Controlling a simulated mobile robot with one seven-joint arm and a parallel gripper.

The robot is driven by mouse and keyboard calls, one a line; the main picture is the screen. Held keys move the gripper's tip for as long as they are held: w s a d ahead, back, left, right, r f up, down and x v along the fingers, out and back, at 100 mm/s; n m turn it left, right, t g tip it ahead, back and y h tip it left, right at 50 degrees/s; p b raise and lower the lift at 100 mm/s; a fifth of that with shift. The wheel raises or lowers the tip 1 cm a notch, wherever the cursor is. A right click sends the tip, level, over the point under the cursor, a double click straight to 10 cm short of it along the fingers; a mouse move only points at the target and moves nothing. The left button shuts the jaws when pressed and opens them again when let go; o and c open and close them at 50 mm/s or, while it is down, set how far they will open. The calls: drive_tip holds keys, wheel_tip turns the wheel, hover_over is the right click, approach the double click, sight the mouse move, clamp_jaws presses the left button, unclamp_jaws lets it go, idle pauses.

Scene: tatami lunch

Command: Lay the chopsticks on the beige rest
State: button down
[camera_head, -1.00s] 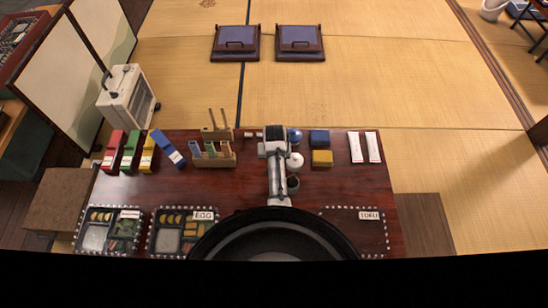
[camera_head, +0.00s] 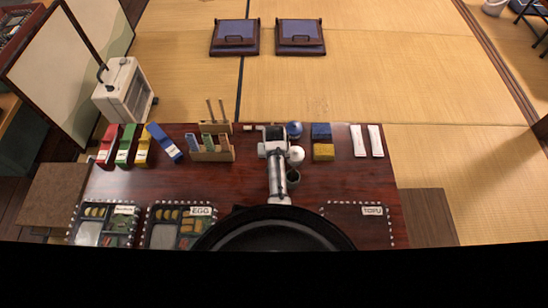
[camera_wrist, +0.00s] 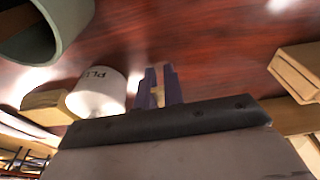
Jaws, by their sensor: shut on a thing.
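My gripper (camera_wrist: 159,88) has dark purple fingers, close together around a small tan piece (camera_wrist: 157,97) in the wrist view. Too little of that piece shows to tell what it is. In the head view my gripper (camera_head: 272,137) is over the far middle of the table, and its fingertips are hidden. Two thin brown sticks (camera_head: 215,109), perhaps chopsticks, stand upright in a wooden block behind a wooden holder. A small pale piece (camera_head: 248,127), possibly the beige rest, lies just left of my gripper.
The wooden holder (camera_head: 212,155) stands left. Two white packets (camera_head: 358,141) lie far right. Lunch trays (camera_head: 201,211) line the front. The table's right middle is clear.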

drive_tip(key=c, duration=1.4)
unclamp_jaws()
drive_tip(key=shift+c, duration=0.2)
drive_tip(key=shift+o, duration=0.5)
drive_tip(key=o, duration=0.4)
drive_tip(key=shift+r+p, duration=3.55)
drive_tip(key=shift+p, duration=0.05)
